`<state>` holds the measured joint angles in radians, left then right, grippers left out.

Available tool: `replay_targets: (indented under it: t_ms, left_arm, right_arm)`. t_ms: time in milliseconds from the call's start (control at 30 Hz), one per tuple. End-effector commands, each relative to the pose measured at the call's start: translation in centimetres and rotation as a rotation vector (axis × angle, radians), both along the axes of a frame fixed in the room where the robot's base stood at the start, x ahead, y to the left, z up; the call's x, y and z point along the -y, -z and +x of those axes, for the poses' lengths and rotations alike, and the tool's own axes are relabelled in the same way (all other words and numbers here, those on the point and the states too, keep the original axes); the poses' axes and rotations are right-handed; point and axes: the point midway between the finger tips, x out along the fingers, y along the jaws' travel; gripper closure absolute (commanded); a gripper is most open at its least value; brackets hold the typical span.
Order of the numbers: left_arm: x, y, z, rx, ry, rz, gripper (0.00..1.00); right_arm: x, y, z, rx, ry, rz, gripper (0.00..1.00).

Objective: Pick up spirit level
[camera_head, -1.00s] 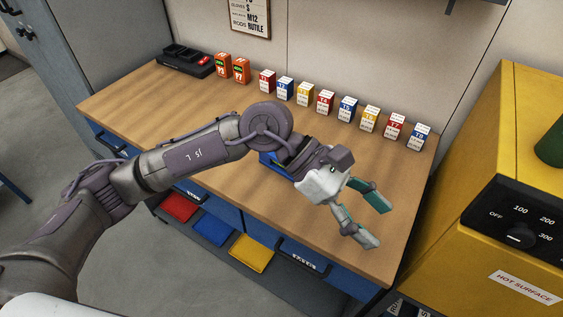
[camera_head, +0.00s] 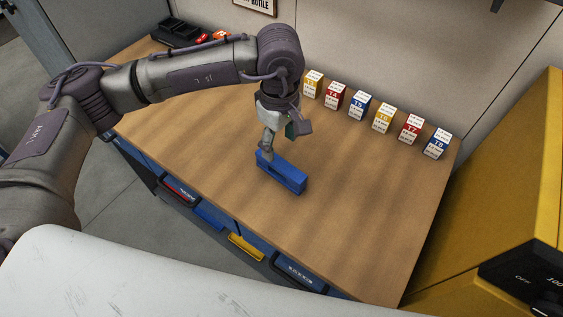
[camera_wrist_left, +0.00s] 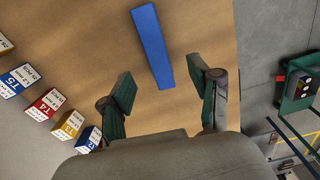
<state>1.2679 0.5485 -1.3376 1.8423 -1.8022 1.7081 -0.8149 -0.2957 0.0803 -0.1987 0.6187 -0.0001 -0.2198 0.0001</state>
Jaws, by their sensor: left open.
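The blue spirit level (camera_head: 285,174) lies on the wooden workbench, near its front edge. My left gripper (camera_head: 277,146) is just above and behind its left end in the head view. In the left wrist view, the level (camera_wrist_left: 153,47) lies ahead of the open fingers (camera_wrist_left: 165,95), with its near end close to the gap between them. The fingers are apart and hold nothing. My right gripper is not in view.
Several numbered boxes (camera_head: 383,117) stand in a row along the back of the bench (camera_head: 350,210). A black tray (camera_head: 178,32) is at the far left. A yellow oven (camera_head: 510,180) stands to the right. The bench right of the level is clear.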

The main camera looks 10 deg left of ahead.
Motion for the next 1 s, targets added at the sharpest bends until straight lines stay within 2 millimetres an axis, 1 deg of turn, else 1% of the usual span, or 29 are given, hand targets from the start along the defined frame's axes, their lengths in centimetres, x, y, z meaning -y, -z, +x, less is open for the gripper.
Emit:
replay_targets:
  t_ms: [33,100,167,267,367,433,533,633,733,900,1000]
  left_arm:
    - [0.0,0.8,-0.1,-0.005,-0.001,0.001,0.38]
    - [0.0,2.1,0.0,-0.004,-0.001,0.001,0.38]
    - [0.0,3.0,0.0,-0.004,-0.002,0.0,0.38]
    - [0.0,4.0,0.0,-0.002,-0.001,-0.001,0.38]
    - [0.0,4.5,0.0,-0.001,-0.001,0.0,0.38]
    - [0.0,5.0,0.1,-0.003,-0.001,-0.001,0.38]
    - [0.0,6.3,0.2,-0.006,-0.002,0.0,0.38]
    - [0.1,8.0,0.3,-0.005,-0.001,-0.002,0.38]
    - [0.1,9.1,0.4,-0.002,-0.001,-0.001,0.38]
    - [0.0,9.6,0.4,0.0,0.0,-0.002,0.38]
    - [0.1,9.6,0.4,0.0,0.0,-0.002,0.38]
  right_arm:
    - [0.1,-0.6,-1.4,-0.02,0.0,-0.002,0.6]
    - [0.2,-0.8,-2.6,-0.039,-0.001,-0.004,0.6]
    - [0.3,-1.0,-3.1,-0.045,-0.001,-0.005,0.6]
    - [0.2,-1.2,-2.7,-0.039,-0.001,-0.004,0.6]
    - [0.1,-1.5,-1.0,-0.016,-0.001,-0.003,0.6]
    - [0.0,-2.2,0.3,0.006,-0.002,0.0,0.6]
    - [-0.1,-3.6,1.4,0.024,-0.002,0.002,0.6]
    - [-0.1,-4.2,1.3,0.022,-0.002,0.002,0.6]
    - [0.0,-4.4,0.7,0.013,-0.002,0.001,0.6]
    - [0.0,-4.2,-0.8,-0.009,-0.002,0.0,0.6]
    - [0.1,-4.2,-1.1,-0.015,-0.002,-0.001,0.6]
